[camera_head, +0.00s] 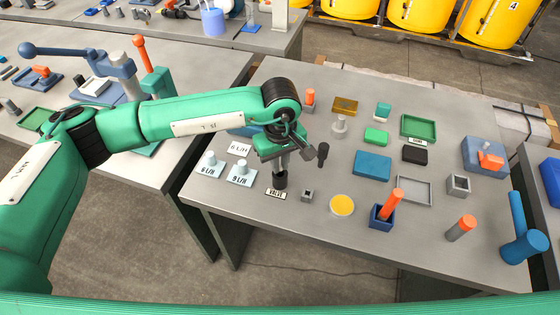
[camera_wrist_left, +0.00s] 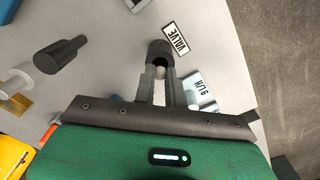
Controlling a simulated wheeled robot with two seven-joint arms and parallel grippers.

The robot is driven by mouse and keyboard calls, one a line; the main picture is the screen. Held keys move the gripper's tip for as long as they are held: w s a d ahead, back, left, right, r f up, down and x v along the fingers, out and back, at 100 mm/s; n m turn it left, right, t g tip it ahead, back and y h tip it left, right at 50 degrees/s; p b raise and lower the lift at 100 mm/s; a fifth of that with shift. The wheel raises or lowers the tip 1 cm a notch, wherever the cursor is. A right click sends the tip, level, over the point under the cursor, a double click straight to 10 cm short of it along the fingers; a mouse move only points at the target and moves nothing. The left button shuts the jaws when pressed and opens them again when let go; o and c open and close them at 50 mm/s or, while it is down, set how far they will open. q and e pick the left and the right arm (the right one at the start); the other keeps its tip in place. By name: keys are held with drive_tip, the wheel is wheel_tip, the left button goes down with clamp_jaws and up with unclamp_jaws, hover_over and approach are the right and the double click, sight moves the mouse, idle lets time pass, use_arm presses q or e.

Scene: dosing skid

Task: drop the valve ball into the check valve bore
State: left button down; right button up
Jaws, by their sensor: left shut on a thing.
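The check valve (camera_head: 280,181) is a dark upright cylinder behind the VALVE label near the table's front edge. It also shows in the left wrist view (camera_wrist_left: 159,48), just beyond my fingertips. My left gripper (camera_head: 281,169) points down over the valve, its fingertips close to the valve's top. In the left wrist view my left gripper (camera_wrist_left: 162,78) is shut on the valve ball (camera_wrist_left: 162,72), a small pale ball between the two fingers. The ball appears at the rim of the bore; I cannot tell whether it touches. The ball is hidden in the head view. My right gripper is not in view.
The VALVE label (camera_head: 276,194) lies in front of the valve. A labelled 9 L/H piece (camera_head: 240,174) stands to its left, a small grey block (camera_head: 307,195) to its right. A yellow disc (camera_head: 342,205) and a blue holder (camera_head: 382,217) are farther right.

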use_arm(q)
drive_tip(key=shift+b, duration=0.5)
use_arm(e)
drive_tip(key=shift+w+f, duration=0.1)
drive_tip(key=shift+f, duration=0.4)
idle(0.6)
use_arm(q)
drive_tip(key=c, duration=1.4)
unclamp_jaws()
drive_tip(key=shift+o, duration=0.2)
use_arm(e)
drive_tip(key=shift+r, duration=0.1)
use_arm(q)
drive_tip(key=shift+r, duration=0.55)
wheel_tip(320, 180, up, 13)
drive_tip(key=b, duration=0.1)
drive_tip(key=shift+f+b, duration=0.15)
drive_tip(key=shift+b, duration=0.2)
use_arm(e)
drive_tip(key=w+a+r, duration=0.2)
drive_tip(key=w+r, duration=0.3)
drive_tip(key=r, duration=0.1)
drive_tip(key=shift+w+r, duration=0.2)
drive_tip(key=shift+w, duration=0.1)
